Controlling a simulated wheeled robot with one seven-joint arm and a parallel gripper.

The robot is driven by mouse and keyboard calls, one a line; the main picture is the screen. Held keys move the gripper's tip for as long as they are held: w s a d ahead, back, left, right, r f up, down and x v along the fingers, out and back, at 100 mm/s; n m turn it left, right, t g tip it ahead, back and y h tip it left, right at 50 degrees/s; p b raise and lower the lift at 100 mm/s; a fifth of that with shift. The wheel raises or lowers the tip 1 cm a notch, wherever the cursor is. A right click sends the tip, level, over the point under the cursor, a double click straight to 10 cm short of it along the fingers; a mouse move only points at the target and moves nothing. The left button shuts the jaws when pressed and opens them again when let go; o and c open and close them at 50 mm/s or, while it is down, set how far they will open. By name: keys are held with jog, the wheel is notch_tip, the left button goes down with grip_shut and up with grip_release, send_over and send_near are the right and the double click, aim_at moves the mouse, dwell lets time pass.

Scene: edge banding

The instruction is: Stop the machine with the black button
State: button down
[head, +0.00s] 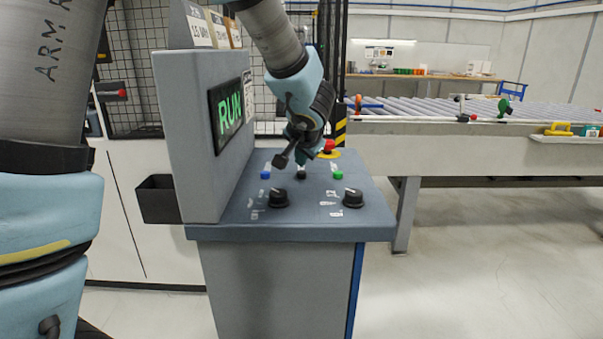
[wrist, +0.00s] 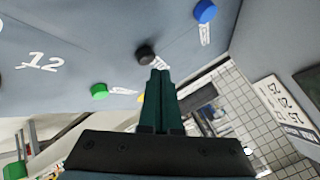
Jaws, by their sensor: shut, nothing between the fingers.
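The black button (head: 301,175) sits on the sloped top of the grey console (head: 225,235), between a blue button (head: 265,175) and a green button (head: 338,175). In the wrist view the black button (wrist: 145,53) is just beyond my fingertips, with the blue button (wrist: 205,11) and green button (wrist: 99,90) on either side. My gripper (head: 291,160) is shut and empty, close to the black button; I cannot tell whether it touches. It also shows in the wrist view (wrist: 159,72). The console screen (head: 230,115) reads RUN in green.
A red emergency button (head: 328,148) on a yellow base stands behind the green button. Two black knobs (head: 278,198) (head: 353,198) sit nearer the front edge. The upright screen housing (head: 185,130) rises at left. A roller conveyor (head: 450,115) lies at right.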

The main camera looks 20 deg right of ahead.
jog(key=shift+f, duration=0.1)
dwell(0.6)
jog(key=shift+f+b, duration=0.35)
jog(key=shift+b, duration=0.45)
jog(key=shift+f+b, duration=0.45)
jog(key=shift+b, duration=0.3)
dwell(0.4)
jog(key=shift+r, duration=0.15)
jog(key=shift+r+p, duration=0.45)
jog(key=shift+r, duration=0.3)
jog(key=shift+r, duration=0.1)
notch_tip(320, 180, up, 5)
jog(key=p, duration=0.3)
dwell(0.3)
dwell(0.8)
